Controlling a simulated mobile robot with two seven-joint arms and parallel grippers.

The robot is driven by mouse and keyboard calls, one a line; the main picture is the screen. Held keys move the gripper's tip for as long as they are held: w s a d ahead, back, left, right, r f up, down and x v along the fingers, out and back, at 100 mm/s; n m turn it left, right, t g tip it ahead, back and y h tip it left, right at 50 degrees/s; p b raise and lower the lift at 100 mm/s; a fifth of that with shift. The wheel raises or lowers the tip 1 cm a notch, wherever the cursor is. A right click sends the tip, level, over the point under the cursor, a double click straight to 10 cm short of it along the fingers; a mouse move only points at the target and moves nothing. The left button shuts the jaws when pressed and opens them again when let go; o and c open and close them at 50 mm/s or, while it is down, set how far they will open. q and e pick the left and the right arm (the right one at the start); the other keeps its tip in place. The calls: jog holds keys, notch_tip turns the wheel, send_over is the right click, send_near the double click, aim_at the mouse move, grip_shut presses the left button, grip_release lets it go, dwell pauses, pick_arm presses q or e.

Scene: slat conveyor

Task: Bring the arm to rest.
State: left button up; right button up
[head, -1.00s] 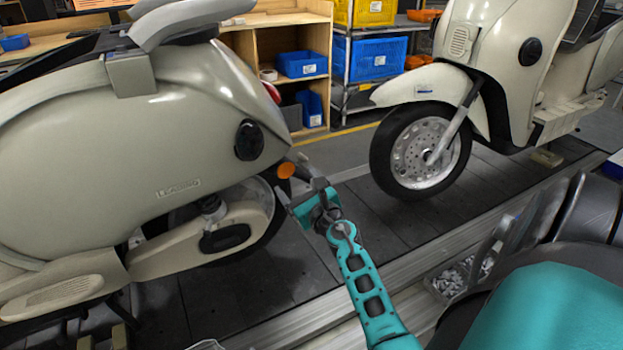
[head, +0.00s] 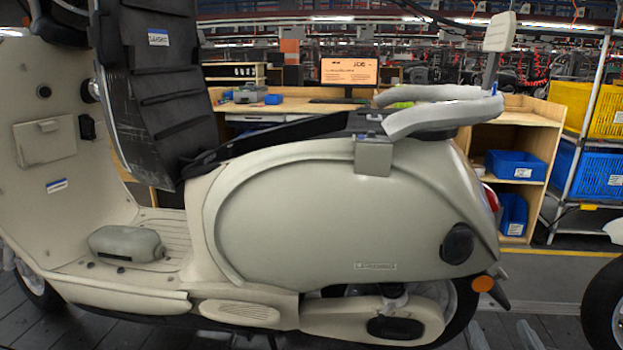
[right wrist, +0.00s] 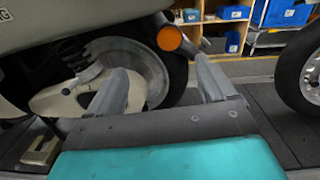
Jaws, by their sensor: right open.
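My right gripper (right wrist: 165,85) is open in the right wrist view, with its two grey fingers wide apart and nothing between them. Beyond the fingers are the cream scooter's rear wheel (right wrist: 145,62) and its orange reflector (right wrist: 169,38). In the head view only the grey fingertips of my right gripper (head: 502,335) show at the bottom edge, below and right of the scooter's tail. I cannot tell whether they touch anything. My left gripper is in neither view.
The cream scooter (head: 330,215) fills much of the head view. A second scooter's front wheel (head: 605,305) is at the right edge. Behind stand a wooden bench (head: 530,115) and a rack with blue (head: 600,170) and yellow crates (head: 600,108). Dark slats show between the scooters.

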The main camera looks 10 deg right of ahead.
pick_arm(q)
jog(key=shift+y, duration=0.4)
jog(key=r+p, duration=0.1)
jog(key=p, duration=0.1)
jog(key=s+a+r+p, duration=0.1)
jog(key=p, duration=0.1)
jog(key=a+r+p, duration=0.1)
jog(key=p, duration=0.1)
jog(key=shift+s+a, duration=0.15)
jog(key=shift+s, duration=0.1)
pick_arm(e)
jog(key=s+a+f+m+g+y, duration=0.3)
jog(key=s+a+m, duration=0.3)
jog(key=a+m, duration=0.5)
jog(key=s+a+f+m+g+y, duration=0.3)
jog(key=s+a+f+m, duration=0.3)
jog(key=a+m, duration=0.6)
jog(key=s+m+y, duration=0.1)
jog(key=m, duration=0.7)
jog(key=shift+g, duration=0.3)
jog(key=shift+w, duration=0.1)
